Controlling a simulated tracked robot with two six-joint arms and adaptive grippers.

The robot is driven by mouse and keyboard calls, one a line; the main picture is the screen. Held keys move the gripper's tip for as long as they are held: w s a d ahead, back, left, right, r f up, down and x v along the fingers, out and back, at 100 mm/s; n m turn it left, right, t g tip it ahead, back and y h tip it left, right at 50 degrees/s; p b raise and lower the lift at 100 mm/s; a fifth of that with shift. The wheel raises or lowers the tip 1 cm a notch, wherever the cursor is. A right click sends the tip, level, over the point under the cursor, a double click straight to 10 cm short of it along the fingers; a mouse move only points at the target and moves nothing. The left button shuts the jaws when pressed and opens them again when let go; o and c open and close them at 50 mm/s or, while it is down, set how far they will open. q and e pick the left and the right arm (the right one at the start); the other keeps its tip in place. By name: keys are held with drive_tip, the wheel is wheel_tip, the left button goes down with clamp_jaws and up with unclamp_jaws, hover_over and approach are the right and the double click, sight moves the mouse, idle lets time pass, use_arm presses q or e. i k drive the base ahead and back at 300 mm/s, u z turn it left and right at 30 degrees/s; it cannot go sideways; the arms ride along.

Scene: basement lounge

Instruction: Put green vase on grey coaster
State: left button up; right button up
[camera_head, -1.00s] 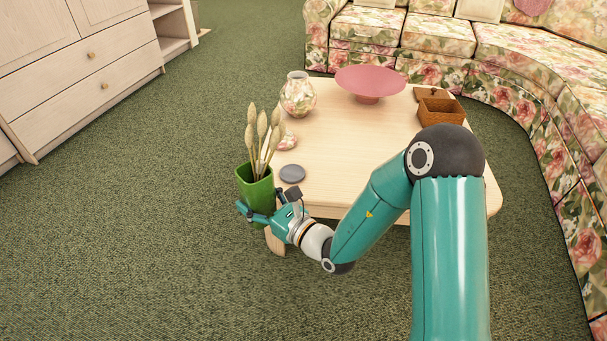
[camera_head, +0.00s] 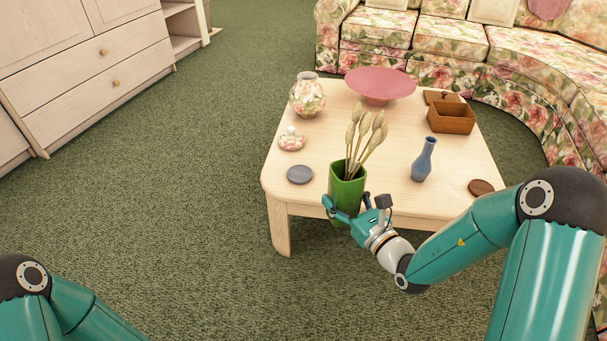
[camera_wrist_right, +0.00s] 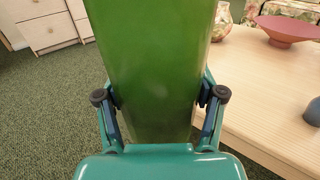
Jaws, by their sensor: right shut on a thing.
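The green vase (camera_head: 346,186) holds several dried pale stems and is upright at the table's front edge in the head view. My right gripper (camera_head: 347,211) is shut on it low down, and the vase fills the middle of the right wrist view (camera_wrist_right: 155,70). I cannot tell whether its base touches the table. The grey coaster (camera_head: 299,174) lies bare near the table's front left corner, a little left of the vase. My left arm shows at the lower left of the head view, but its gripper is out of frame.
The wooden table (camera_head: 400,205) also bears a blue vase (camera_head: 424,160), a brown coaster (camera_head: 480,187), a lidded floral dish (camera_head: 292,140), a floral vase (camera_head: 307,97), a pink bowl (camera_head: 380,85) and a brown box (camera_head: 451,118). A floral sofa (camera_head: 450,45) stands behind.

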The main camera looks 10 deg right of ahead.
sight(309, 176)
drive_tip(key=z, duration=0.05)
drive_tip(key=i, duration=1)
drive_tip(key=u, duration=0.05)
